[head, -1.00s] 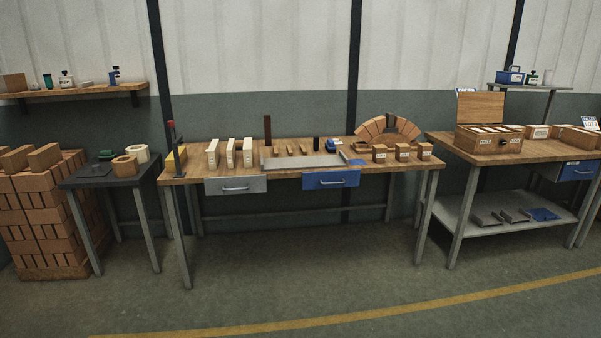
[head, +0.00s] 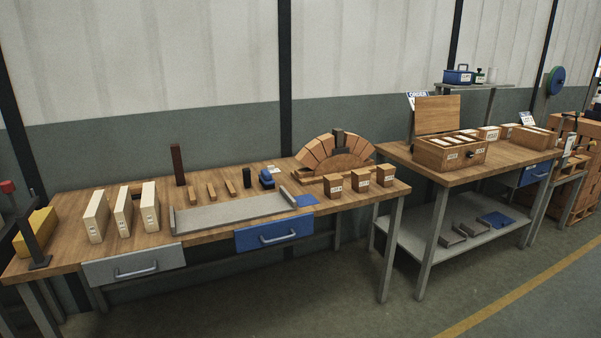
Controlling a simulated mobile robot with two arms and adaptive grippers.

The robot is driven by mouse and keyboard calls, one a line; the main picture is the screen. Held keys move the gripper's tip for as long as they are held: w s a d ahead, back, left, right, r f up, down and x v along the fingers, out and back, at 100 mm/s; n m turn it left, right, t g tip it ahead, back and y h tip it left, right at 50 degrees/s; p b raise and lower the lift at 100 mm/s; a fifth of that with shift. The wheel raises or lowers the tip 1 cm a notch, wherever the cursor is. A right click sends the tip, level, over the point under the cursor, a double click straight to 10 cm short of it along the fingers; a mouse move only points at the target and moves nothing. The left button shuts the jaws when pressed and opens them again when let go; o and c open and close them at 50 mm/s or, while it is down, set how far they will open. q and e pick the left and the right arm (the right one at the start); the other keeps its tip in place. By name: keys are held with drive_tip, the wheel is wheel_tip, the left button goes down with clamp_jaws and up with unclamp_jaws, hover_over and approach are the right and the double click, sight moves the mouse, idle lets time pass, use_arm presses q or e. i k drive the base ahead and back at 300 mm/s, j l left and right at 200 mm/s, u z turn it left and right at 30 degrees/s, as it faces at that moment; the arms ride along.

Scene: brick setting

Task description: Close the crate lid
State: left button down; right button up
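The wooden crate (head: 436,156) stands on the right-hand workbench, near its left end. Its lid (head: 437,114) is open and stands up at the crate's back edge. Several pale pieces lie inside the crate, and white labels show on its front. Neither of my grippers shows in the head view.
The right workbench (head: 482,169) also carries small boxes and a brown box (head: 530,138) right of the crate. The left workbench (head: 225,225) holds white blocks, a grey tray (head: 235,214), a brick arch (head: 330,152) and labelled bricks. Open floor (head: 360,310) lies in front.

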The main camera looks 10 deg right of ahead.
sight(433, 114)
drive_tip(key=i+l+z, duration=0.2)
drive_tip(key=i+z, duration=0.25)
drive_tip(key=i+l+z, duration=0.1)
drive_tip(key=i+z, duration=0.15)
drive_tip(key=z, duration=0.15)
drive_tip(key=i+z, duration=0.45)
drive_tip(key=i+j+z, duration=0.2)
drive_tip(key=z, duration=0.25)
drive_tip(key=i, duration=0.1)
